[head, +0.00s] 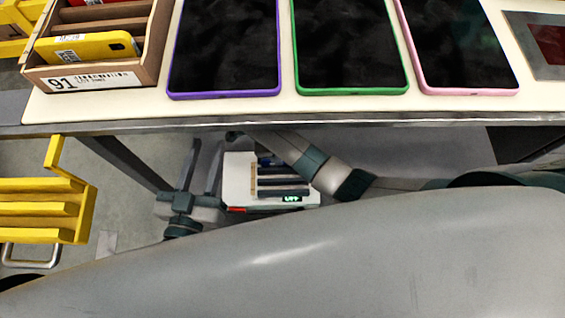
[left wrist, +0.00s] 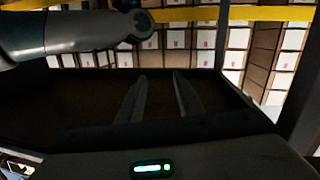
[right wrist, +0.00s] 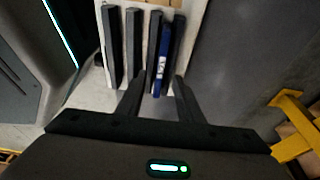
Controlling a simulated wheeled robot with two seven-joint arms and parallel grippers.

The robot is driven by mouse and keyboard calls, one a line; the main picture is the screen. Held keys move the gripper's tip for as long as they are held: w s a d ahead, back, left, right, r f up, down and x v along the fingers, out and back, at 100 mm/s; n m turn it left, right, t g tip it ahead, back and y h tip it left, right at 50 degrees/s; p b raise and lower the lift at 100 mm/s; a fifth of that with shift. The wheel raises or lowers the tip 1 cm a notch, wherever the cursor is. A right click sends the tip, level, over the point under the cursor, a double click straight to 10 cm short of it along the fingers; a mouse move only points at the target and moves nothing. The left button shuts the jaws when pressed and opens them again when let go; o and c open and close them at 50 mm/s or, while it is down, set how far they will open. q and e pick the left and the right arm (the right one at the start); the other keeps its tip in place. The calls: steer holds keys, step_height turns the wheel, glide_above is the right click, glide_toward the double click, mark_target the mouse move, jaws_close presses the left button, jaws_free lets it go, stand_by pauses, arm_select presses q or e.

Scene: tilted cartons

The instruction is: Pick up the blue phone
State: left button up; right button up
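The blue phone (right wrist: 162,62) stands on edge between dark dividers of a white rack (right wrist: 107,15) in the right wrist view. It has a small white label. My right gripper (right wrist: 159,80) is open. Its fingertips lie either side of the phone's near end; I cannot tell whether they touch it. In the head view the rack (head: 238,172) stands below the table, with a green-lit display on its front; the right gripper is not clearly visible there. My left gripper (head: 205,150) is open and empty, left of the rack; its spread fingers also show in the left wrist view (left wrist: 158,80).
The table (head: 200,125) above carries a carton (head: 95,78) with a yellow phone (head: 90,46), and tablets in purple (head: 225,94), green (head: 350,90) and pink (head: 470,93) frames. A yellow rack (head: 45,210) stands at left.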

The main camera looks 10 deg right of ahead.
arm_select(q)
steer(key=shift+r, duration=0.1)
arm_select(e)
steer(key=shift+d+f, duration=0.1)
steer(key=shift+f, duration=0.05)
